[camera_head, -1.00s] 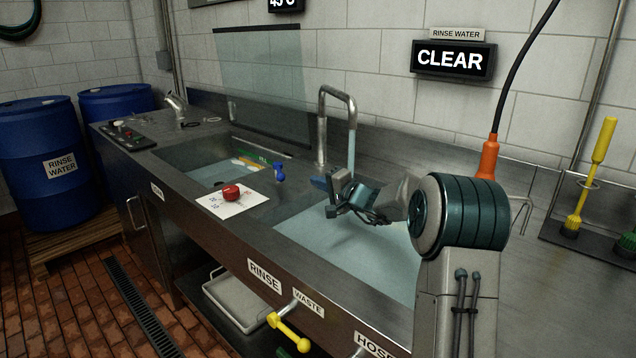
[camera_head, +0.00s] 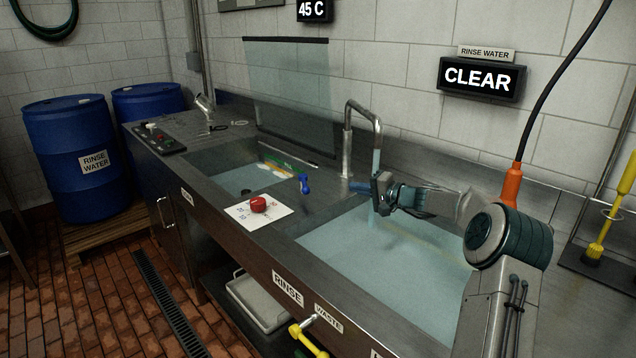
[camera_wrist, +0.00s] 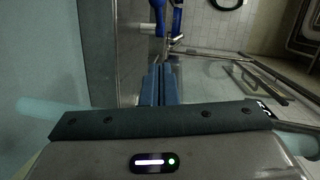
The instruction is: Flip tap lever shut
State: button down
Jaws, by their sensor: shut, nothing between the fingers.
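The tap's blue lever (camera_head: 304,184) stands upright on the counter between the two basins, left of the bent metal spout (camera_head: 348,140). Water runs from the spout into the right basin. My gripper (camera_head: 358,187) is close to the running water, pointing left, to the right of the lever and apart from it. In the wrist view its blue fingers (camera_wrist: 160,85) lie together, shut and empty.
A red knob (camera_head: 258,205) sits on a white dial card (camera_head: 240,217) left of the basin (camera_head: 410,245). A yellow waste valve handle (camera_head: 308,340) is on the sink front. A clear panel (camera_head: 288,95) stands behind the left basin. The sign (camera_head: 482,78) reads CLEAR.

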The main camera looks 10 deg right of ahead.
aim_at(304, 183)
jog(key=shift+a, duration=0.15)
jog(key=p+x, duration=0.2)
jog(key=x, duration=0.8)
jog(key=shift+w+a, duration=0.1)
jog(key=shift+a, duration=0.1)
jog(key=shift+a+f, duration=0.25)
jog(key=shift+a, duration=0.9)
jog(key=shift+a+f, duration=0.15)
jog(key=shift+a, duration=0.35)
jog(key=shift+a, duration=0.1)
